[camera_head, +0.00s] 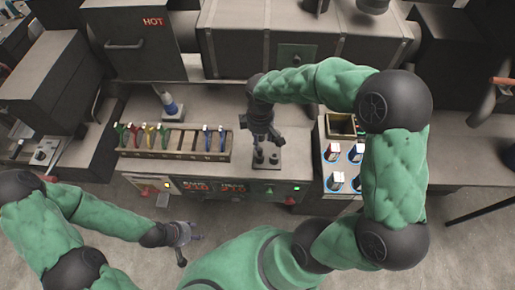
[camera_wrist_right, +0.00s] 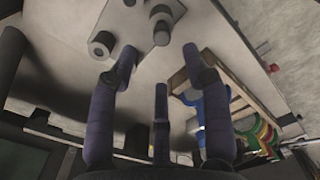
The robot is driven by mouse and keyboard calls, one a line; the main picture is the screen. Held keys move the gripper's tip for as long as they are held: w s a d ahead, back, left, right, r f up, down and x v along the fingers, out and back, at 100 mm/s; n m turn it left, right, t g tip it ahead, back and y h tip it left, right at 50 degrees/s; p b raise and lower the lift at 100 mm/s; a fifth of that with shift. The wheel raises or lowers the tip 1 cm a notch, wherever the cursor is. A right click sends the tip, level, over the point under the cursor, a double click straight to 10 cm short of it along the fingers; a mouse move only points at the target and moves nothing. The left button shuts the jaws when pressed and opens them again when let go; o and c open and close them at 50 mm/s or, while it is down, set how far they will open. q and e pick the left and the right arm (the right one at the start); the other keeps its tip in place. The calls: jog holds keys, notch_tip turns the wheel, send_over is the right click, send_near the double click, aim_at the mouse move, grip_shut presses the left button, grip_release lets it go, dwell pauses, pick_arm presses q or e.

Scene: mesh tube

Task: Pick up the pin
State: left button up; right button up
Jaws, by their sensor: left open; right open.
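A small grey plate (camera_head: 268,168) lies on the bench and carries short upright grey cylinders. In the right wrist view the plate (camera_wrist_right: 131,22) shows a hollow-topped cylinder (camera_wrist_right: 103,44) and another one (camera_wrist_right: 161,32) beside it. I cannot tell for certain which of these is the pin. My right gripper (camera_head: 266,138) is above the plate, pointing down; its dark fingers (camera_wrist_right: 158,65) are spread and empty in the wrist view, apart from the cylinders. My left gripper (camera_head: 185,234) is open and empty, low in front of the bench.
A wooden rack (camera_head: 176,154) with several coloured-handled tools stands left of the plate. A box with coloured knobs (camera_head: 342,156) is to the right. A large grey machine (camera_head: 275,45) closes off the back.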

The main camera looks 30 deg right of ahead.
aim_at(260, 149)
jog(key=shift+s+f, duration=0.1)
jog(key=shift+f, duration=1.5)
notch_tip(260, 149, down, 5)
jog(key=shift+s+b, duration=0.1)
jog(key=shift+b, duration=0.75)
jog(key=shift+a, duration=0.1)
grip_shut()
